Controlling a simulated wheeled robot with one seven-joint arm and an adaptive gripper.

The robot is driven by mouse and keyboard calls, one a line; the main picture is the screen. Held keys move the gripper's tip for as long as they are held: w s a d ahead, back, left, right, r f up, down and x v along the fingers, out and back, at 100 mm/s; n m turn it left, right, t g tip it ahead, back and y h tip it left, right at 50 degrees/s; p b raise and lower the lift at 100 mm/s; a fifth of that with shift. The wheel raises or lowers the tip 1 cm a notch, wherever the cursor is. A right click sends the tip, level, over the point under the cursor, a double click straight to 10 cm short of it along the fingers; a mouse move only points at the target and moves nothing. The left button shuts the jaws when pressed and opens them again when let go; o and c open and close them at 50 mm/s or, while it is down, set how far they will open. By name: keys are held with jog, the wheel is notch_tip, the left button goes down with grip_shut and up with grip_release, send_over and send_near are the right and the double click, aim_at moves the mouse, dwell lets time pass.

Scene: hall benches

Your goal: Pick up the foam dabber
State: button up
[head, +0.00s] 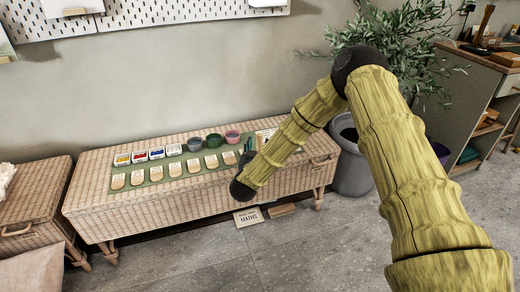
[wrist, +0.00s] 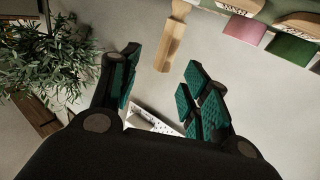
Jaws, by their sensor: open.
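My gripper (head: 247,146) is low over the right part of the wicker bench (head: 110,222) in the head view. In the wrist view my gripper (wrist: 162,60) is open, its teal pads apart and nothing held between them. A pale wooden piece (wrist: 172,42) with a narrow neck and a wider body shows beyond the gap between the fingertips. It may be the foam dabber, but I cannot tell for sure. My arm and gripper partly hide the bench's right end in the head view, and no foam is clearly visible.
A grey planter (head: 350,172) stands right of the bench. A sign (head: 248,216) and a block (head: 282,210) lie in front.

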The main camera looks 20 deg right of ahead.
aim_at(259, 139)
jog(key=shift+b+x, duration=1.15)
jog(key=shift+x, duration=2.15)
jog(key=shift+w+a, duration=0.1)
jog(key=shift+a, duration=0.1)
grip_shut()
